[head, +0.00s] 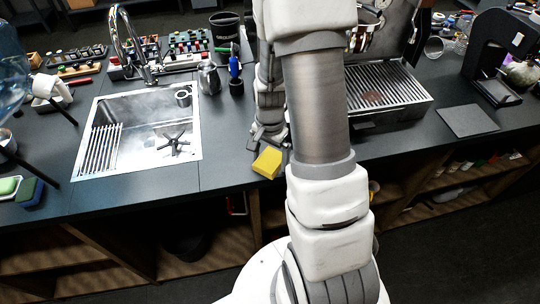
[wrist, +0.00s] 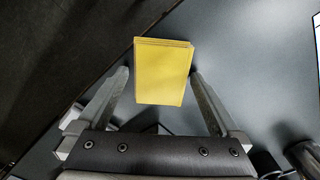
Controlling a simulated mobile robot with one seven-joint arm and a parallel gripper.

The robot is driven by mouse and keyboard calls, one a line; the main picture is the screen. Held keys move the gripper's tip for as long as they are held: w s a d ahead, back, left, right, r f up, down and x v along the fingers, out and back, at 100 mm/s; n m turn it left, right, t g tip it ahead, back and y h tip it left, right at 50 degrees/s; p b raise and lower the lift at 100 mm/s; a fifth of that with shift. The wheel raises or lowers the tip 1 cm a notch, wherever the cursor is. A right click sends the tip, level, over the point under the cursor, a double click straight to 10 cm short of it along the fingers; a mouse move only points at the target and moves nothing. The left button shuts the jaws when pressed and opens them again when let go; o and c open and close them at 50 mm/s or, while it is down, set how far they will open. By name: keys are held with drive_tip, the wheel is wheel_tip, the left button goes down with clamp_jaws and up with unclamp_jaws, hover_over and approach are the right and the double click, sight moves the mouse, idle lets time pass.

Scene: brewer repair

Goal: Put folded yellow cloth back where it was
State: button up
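The folded yellow cloth (head: 267,162) is at the front edge of the dark counter, right of the sink. In the wrist view the cloth (wrist: 162,75) lies in front of my gripper (wrist: 160,76), between and partly beyond the fingertips. A gap shows between the left finger and the cloth. The right fingertip is close to the cloth's right side. My gripper (head: 268,144) is open. In the head view it is just behind the cloth, partly hidden by my arm. I cannot tell whether a finger touches the cloth.
A steel sink (head: 188,150) with a faucet (head: 130,45) is to the left. A metal pitcher (head: 209,78) and a blue-and-green bottle (head: 235,75) stand behind. A grill-topped brewer (head: 385,95) is to the right. Green and blue sponges (head: 30,192) lie far left. The counter's front edge is close to the cloth.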

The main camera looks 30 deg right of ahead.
drive_tip(key=shift+r, duration=0.1)
wheel_tip(320, 180, up, 12)
wheel_tip(320, 180, up, 13)
drive_tip(key=n+t, duration=0.3)
drive_tip(key=n, duration=0.4)
hover_over(270, 160)
drive_tip(key=s+a, duration=0.6)
drive_tip(key=a, duration=0.1)
drive_tip(key=s+a+r+n+t, duration=0.2)
drive_tip(key=s+a+r+n, duration=0.1)
drive_tip(key=s+r+n, duration=0.1)
drive_tip(key=shift+s+a+r+n+t+p, duration=0.15)
drive_tip(key=shift+s+a+n+t+p, duration=0.35)
drive_tip(key=shift+s, duration=0.65)
drive_tip(key=shift+d, duration=0.2)
